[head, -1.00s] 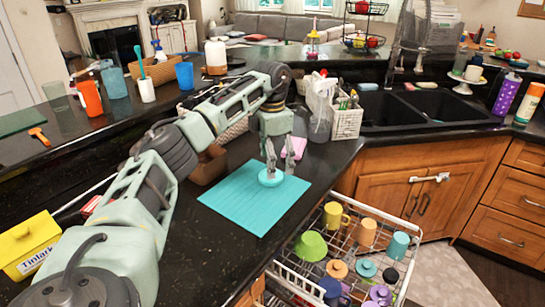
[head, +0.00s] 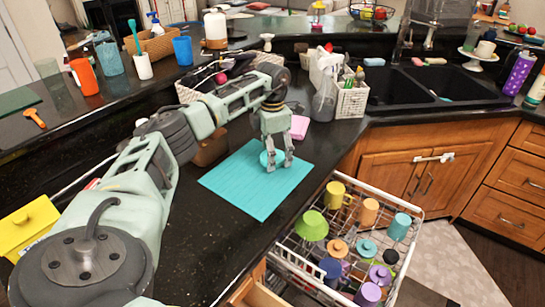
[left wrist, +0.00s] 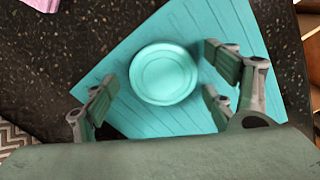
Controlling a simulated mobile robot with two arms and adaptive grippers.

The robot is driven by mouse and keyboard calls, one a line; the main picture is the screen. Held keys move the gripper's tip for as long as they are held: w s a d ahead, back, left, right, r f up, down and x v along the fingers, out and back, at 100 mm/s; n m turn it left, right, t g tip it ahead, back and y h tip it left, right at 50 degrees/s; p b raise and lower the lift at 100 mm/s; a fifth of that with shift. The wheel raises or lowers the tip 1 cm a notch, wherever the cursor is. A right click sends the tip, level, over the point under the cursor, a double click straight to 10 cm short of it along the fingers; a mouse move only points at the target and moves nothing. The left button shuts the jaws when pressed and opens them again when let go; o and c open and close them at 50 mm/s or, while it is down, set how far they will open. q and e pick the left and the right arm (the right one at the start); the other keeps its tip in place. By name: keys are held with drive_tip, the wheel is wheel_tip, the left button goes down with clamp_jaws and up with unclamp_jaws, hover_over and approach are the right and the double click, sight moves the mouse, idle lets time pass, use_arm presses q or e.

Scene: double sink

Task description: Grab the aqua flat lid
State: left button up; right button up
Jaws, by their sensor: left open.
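The aqua flat lid (head: 265,159) is round and lies on a turquoise ribbed mat (head: 255,198) on the black counter. In the left wrist view the lid (left wrist: 163,73) shows whole, its round face toward the camera, with the mat (left wrist: 165,122) beneath it. My left gripper (head: 277,167) points down over the mat, partly hiding the lid in the head view. It is open, with one finger to each side of the lid in the wrist view (left wrist: 160,90) and gaps between. My right gripper is not in view.
Below the counter edge, a pulled-out dish rack (head: 408,235) holds several cups and knobbed lids. The double sink (head: 440,88) is at the right.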

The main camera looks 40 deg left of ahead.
use_arm(q)
drive_tip(key=c, duration=1.1)
drive_tip(key=shift+r, duration=0.15)
